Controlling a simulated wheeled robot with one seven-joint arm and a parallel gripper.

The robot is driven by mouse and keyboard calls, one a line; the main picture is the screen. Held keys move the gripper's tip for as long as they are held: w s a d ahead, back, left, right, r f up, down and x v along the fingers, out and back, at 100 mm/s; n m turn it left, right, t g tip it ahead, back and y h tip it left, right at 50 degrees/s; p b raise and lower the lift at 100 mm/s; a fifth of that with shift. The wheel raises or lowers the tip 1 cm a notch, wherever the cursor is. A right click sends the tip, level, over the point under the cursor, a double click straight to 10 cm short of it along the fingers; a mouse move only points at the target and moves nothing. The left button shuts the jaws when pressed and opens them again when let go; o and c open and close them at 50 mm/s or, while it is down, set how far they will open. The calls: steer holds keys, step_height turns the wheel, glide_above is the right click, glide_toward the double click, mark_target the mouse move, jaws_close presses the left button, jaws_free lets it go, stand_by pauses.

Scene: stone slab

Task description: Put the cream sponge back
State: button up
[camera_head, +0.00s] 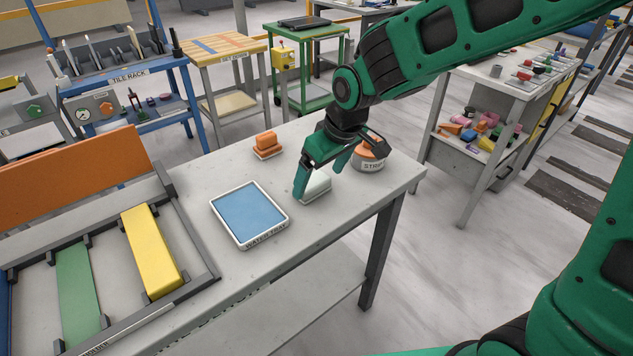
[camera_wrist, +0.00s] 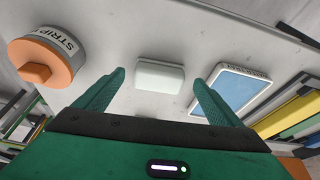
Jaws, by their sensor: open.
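The cream sponge (camera_head: 316,188) lies on the grey bench top, mostly below my gripper in the head view and partly hidden by its fingers. In the wrist view the whole sponge (camera_wrist: 160,76) shows as a pale rounded block, ahead of the fingertips and between their lines. My gripper (camera_head: 318,180) is open and empty, pointing down close to the sponge. Its two green fingers (camera_wrist: 158,80) stand wide apart in the wrist view. I cannot tell how far the tips are above the bench.
A white water tray (camera_head: 248,214) lies left of the sponge. A round container labelled STRIP (camera_head: 369,157) stands close on the right. An orange block (camera_head: 266,145) sits at the back. A rack with a green and a yellow bar (camera_head: 152,250) fills the left.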

steer(key=v, duration=0.8)
steer(key=s+d+m+h, duration=0.1)
steer(key=s+d+m, duration=0.2)
steer(key=d, duration=0.7)
steer(key=s+d+m+h, duration=0.1)
steer(key=s+d+m, duration=0.15)
steer(key=d, duration=0.65)
steer(key=s+d+f+m+g, duration=0.3)
steer(key=s+d+m, duration=0.5)
steer(key=s+d, duration=0.7)
steer(key=s, duration=0.3)
steer(key=shift+s+f+m, duration=0.3)
steer(key=shift+s+m, duration=0.05)
steer(key=shift+w, duration=0.1)
